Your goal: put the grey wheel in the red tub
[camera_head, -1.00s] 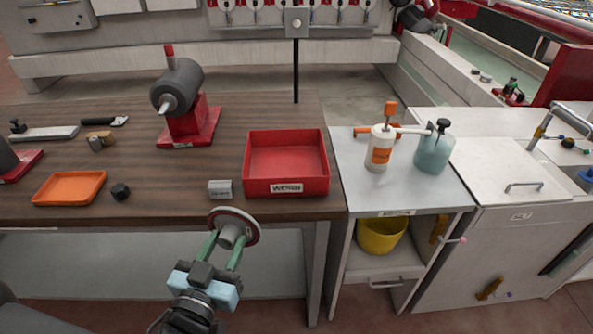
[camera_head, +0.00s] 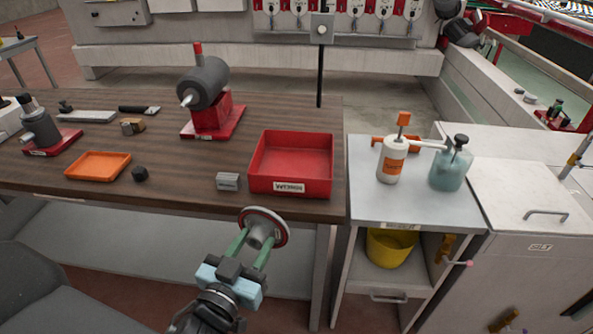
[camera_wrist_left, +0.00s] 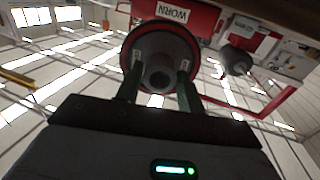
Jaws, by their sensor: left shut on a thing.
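The grey wheel (camera_head: 264,228) is a disc with a red-edged rim and a grey hub. My left gripper (camera_head: 252,246) is shut on its hub with green fingers and holds it in the air in front of the table's front edge. The wheel also shows in the left wrist view (camera_wrist_left: 160,55), between the fingers (camera_wrist_left: 158,86). The red tub (camera_head: 291,164), labelled WORN, sits on the wooden table near its right front corner, just behind and a little right of the wheel. It looks empty. My right gripper is not in view.
A small grey block (camera_head: 228,181) lies left of the tub. An orange tray (camera_head: 98,166) and a black knob (camera_head: 140,174) lie further left. A red-based grinder (camera_head: 207,98) stands behind.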

